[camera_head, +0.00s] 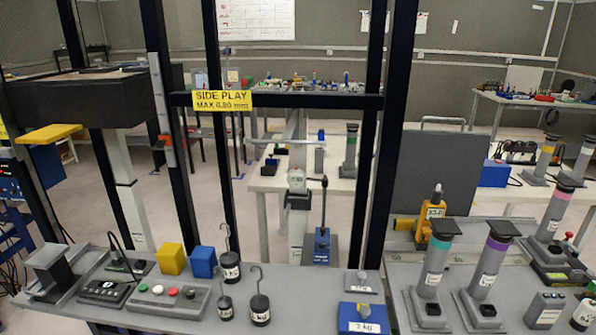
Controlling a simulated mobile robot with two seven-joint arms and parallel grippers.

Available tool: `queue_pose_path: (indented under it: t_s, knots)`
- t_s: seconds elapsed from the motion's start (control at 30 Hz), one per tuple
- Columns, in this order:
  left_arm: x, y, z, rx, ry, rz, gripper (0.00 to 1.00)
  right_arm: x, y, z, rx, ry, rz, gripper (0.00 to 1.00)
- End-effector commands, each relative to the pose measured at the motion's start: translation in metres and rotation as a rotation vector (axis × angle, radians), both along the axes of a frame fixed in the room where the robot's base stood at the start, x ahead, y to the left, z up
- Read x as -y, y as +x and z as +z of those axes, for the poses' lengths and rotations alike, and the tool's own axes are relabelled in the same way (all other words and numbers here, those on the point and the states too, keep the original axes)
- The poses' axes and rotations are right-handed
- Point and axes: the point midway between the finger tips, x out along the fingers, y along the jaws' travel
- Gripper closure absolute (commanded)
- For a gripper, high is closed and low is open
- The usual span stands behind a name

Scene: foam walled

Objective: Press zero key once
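No key marked zero can be read at this size. A dark box with small buttons and a cable (105,292) lies on the grey bench at the front left. To its right is a grey button box (168,299) with green, white, red and black round buttons. A grey gauge with a small display (297,181) is mounted on a stand in the middle, behind the bench. Neither of my grippers is in view.
Dark upright posts with a crossbar bearing a yellow "SIDE PLAY" sign (222,100) rise behind the bench (300,285). Hooked weights (260,308), yellow (170,259) and blue (203,262) blocks, and a blue 7 kg block (363,318) stand on it. Tall cylinders (488,265) crowd the right.

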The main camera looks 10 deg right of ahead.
Motion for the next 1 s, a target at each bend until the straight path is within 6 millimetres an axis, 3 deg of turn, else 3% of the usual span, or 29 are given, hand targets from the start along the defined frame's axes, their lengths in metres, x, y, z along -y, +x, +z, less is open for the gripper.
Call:
queue_pose_path:
  t_s: [0.17, 1.0]
  knots:
    - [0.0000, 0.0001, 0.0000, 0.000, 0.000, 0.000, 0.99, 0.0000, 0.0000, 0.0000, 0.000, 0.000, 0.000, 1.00]
    - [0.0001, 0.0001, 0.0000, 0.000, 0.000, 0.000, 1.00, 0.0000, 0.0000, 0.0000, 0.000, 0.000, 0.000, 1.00]
